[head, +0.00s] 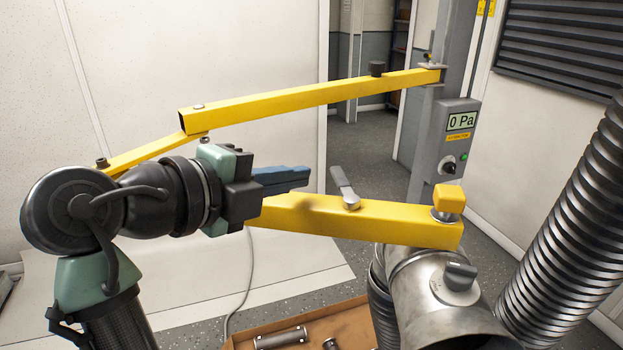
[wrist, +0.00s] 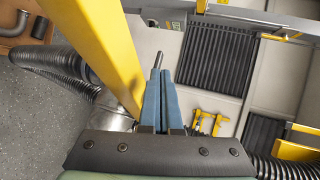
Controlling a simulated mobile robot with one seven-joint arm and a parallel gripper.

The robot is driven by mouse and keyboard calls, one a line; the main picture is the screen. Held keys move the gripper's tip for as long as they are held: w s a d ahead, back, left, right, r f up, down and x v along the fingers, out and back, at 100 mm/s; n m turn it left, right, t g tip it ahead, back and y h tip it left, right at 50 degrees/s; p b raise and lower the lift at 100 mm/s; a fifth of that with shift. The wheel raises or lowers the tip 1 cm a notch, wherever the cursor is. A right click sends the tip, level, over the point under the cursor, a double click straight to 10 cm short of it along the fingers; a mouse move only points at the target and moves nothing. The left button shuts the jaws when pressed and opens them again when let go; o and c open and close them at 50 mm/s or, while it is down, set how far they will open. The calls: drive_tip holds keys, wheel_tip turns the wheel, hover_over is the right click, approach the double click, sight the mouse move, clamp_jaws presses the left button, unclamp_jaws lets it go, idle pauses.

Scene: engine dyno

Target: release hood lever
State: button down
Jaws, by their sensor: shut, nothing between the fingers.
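The grey lever (head: 343,183) stands tilted on top of the lower yellow arm (head: 400,222) in the head view. My gripper (head: 307,173) has its blue fingers shut with nothing between them. In the head view the fingertips point right, towards the lever, with a visible gap before it. In the wrist view the shut fingers (wrist: 158,72) lie beside the yellow arm (wrist: 95,40). A small grey piece, probably the lever (wrist: 157,60), shows just beyond the fingertips; I cannot tell how far away it is.
An upper yellow arm (head: 310,97) runs to a grey column with a pressure display box (head: 460,122) reading 0 Pa. A metal hood duct (head: 420,285) with a dark knob (head: 460,275) hangs below. A ribbed hose (head: 570,215) is at right. A brown tray (head: 345,320) holds metal parts.

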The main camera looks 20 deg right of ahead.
drive_tip(key=b+v, duration=0.1)
drive_tip(key=v, duration=0.7)
drive_tip(key=shift+a, duration=0.1)
